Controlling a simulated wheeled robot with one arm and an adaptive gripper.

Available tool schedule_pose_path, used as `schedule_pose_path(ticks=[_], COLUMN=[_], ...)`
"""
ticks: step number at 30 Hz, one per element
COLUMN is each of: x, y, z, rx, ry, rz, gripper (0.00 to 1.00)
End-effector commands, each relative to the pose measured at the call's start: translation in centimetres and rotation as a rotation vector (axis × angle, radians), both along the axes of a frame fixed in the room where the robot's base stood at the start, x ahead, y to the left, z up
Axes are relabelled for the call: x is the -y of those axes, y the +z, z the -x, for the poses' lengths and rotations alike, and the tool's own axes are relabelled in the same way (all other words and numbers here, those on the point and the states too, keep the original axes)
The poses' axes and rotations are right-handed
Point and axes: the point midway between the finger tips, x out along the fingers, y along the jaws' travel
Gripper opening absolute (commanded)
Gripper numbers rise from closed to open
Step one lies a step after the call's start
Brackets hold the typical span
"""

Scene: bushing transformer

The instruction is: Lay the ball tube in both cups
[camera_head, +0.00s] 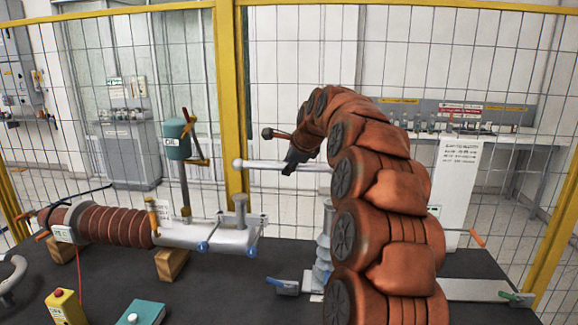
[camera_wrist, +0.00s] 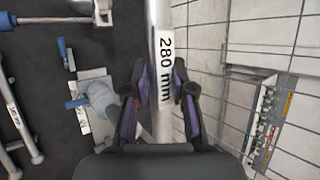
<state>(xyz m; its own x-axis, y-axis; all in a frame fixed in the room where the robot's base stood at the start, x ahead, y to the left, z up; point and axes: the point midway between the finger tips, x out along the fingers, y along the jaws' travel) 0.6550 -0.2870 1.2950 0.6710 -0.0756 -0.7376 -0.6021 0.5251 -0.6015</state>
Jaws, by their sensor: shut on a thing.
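The ball tube (camera_head: 265,166) is a pale, slim bar with a ball at its left end, held level above the bench. In the wrist view the tube (camera_wrist: 160,45) carries a "280 mm" label and runs between the jaws. My gripper (camera_head: 291,163) is shut on it; the jaws also show in the wrist view (camera_wrist: 160,95). The tube's right end is hidden behind my arm. No cup can be made out clearly. A grey post (camera_head: 240,205) stands on the pale housing, below the ball end. A grey ribbed post (camera_head: 322,255) stands partly behind my arm.
A brown ribbed bushing (camera_head: 115,226) lies on wooden blocks, joined to the pale housing (camera_head: 205,236). Other labelled tubes (camera_wrist: 20,130) lie on the dark bench. A yellow box (camera_head: 66,308) and teal box (camera_head: 142,313) are at the front. A mesh fence (camera_head: 480,60) stands behind.

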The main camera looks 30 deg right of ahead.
Motion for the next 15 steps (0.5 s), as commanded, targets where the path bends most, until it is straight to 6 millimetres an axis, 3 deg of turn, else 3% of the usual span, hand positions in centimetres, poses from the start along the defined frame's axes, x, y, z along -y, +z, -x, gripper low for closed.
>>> schedule_pose_path(ticks=[15], x=[-0.2], y=[-3.1], z=[-0.2], rx=[0.005], ry=[0.002], rz=[0.001], gripper=[0.00])
